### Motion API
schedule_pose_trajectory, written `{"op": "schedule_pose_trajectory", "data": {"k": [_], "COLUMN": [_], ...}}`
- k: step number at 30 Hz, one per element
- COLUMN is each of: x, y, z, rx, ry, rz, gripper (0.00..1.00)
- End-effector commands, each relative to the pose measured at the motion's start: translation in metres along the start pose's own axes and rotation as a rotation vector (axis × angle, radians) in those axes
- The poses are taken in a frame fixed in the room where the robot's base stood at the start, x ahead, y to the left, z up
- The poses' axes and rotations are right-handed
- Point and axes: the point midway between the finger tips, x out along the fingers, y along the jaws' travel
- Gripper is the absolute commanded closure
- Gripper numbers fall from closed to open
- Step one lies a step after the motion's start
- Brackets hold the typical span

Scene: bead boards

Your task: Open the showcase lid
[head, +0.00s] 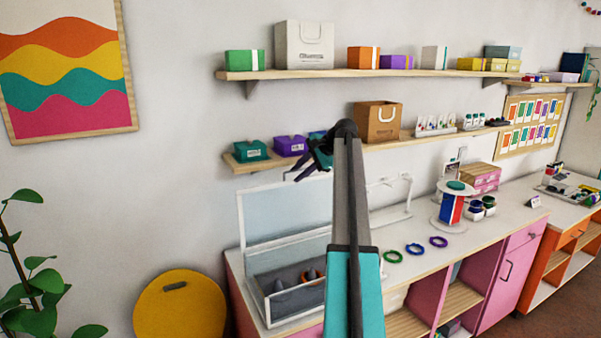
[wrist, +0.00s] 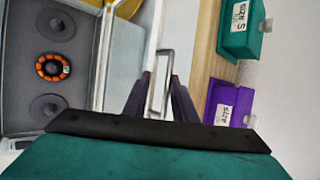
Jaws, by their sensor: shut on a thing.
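The showcase (head: 290,300) is a white-framed case with a grey inside on the counter. Its clear lid (head: 285,215) stands raised, about upright, at the back of the case. My gripper (head: 310,168) is at the lid's upper right edge, partly hidden by my arm. In the wrist view my gripper (wrist: 160,100) has its dark fingers on both sides of the lid's pale loop handle (wrist: 167,60), shut on it. An orange-and-black beaded bracelet (wrist: 52,66) lies inside the case among round grey stands.
The lower shelf (head: 240,163) with a teal box (head: 251,150) and a purple box (head: 290,146) is close behind my gripper. Green (head: 392,256), blue (head: 415,249) and purple (head: 438,241) bracelets lie right of the case. A yellow round chair back (head: 180,310) stands left.

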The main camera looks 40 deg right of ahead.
Motion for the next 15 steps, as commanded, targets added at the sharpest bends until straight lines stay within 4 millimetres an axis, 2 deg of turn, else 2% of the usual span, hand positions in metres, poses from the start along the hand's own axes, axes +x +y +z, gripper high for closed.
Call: {"op": "schedule_pose_trajectory", "data": {"k": [1, 2, 15], "x": [0.0033, 0.0032, -0.0011], "y": [0.0028, 0.0029, 0.0021], "z": [-0.001, -0.0012, -0.0024], "rx": [-0.001, 0.0, 0.002], "ry": [-0.002, -0.002, 0.0], "rz": [0.005, 0.005, 0.001], "gripper": [1.0, 0.74, 0.74]}}
